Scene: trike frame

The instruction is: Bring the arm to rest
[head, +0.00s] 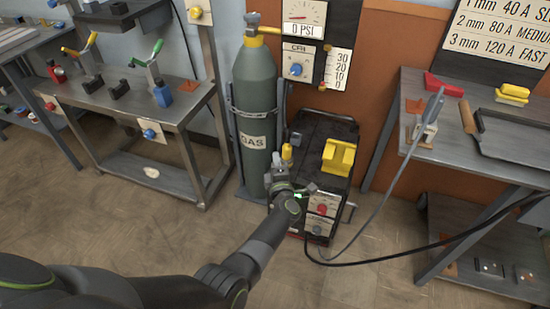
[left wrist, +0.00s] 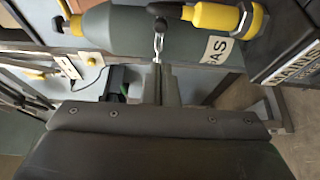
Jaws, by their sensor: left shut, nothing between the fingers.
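My left arm reaches from the lower left to the front of the gas cylinder. My left gripper (head: 281,168) is beside the lower part of the green-grey gas cylinder (head: 256,100), in front of the welding machine. In the left wrist view its fingers (left wrist: 157,75) are together with nothing between them. A small chain (left wrist: 158,42) hangs just beyond the fingertips there, near a yellow and black fitting (left wrist: 212,15). I cannot tell whether the fingertips touch the chain. The cylinder (left wrist: 120,27) lies across the top of the wrist view. My right gripper is not in view.
The welding machine (head: 323,205) stands right of the cylinder with a yellow block (head: 339,157) on top. Cables run from it to the right bench (head: 440,150). A metal workbench (head: 130,103) with clamps stands at the left. The floor (head: 130,220) in front is open.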

